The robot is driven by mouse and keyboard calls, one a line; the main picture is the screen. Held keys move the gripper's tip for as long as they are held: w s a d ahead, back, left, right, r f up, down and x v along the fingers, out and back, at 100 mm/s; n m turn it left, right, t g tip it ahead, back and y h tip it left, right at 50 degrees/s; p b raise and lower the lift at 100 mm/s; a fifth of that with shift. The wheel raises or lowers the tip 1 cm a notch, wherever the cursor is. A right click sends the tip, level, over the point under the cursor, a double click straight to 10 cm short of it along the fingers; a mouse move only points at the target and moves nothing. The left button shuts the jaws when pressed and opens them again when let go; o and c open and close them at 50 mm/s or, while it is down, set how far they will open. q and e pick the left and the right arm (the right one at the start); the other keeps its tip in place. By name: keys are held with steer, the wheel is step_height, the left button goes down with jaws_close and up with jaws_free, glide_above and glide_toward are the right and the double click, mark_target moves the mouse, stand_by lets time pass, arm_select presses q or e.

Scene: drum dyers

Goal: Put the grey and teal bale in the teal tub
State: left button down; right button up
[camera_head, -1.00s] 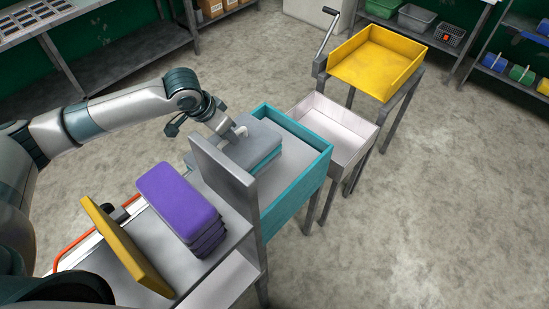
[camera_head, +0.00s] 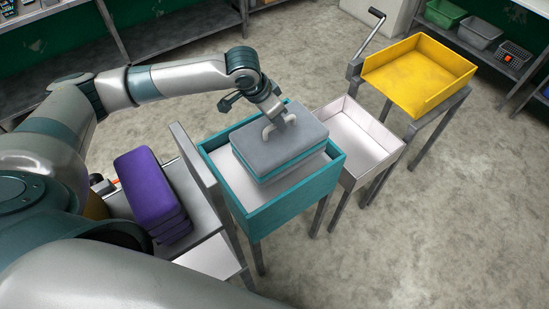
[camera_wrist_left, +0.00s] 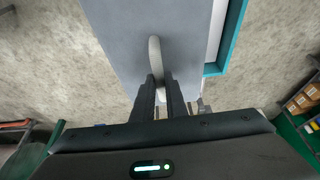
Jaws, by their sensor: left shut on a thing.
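The grey and teal bale (camera_head: 285,138), grey on top with teal layers below, hangs level over the teal tub (camera_head: 300,193) in the head view. My left gripper (camera_head: 270,114) is shut on the pale loop handle on its top. In the left wrist view the fingers (camera_wrist_left: 159,92) close around that handle, on the bale's grey top (camera_wrist_left: 115,35), with a strip of the teal tub's rim (camera_wrist_left: 230,40) beyond its right side. The bale hides part of the tub's inside, and I cannot tell whether it touches the tub. My right gripper is out of view.
A grey upright panel (camera_head: 203,178) stands between the teal tub and a purple bale stack (camera_head: 152,192). A white tub (camera_head: 360,140) and a yellow tub (camera_head: 420,75) stand to the right. Shelves line the back; open floor lies at the lower right.

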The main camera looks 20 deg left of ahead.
arm_select(q)
steer(key=shift+r, duration=0.15)
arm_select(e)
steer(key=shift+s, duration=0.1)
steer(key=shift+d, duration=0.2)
arm_select(q)
steer(key=shift+w, duration=0.1)
steer(key=shift+w+a+f, duration=0.1)
steer(key=shift+a+f, duration=0.15)
steer(key=shift+a, duration=0.15)
steer(key=w+a+f, duration=0.3)
steer(key=a+f, duration=0.3)
steer(key=a, duration=0.4)
steer(key=shift+w+a+f, duration=0.15)
steer(key=shift+w+f, duration=0.1)
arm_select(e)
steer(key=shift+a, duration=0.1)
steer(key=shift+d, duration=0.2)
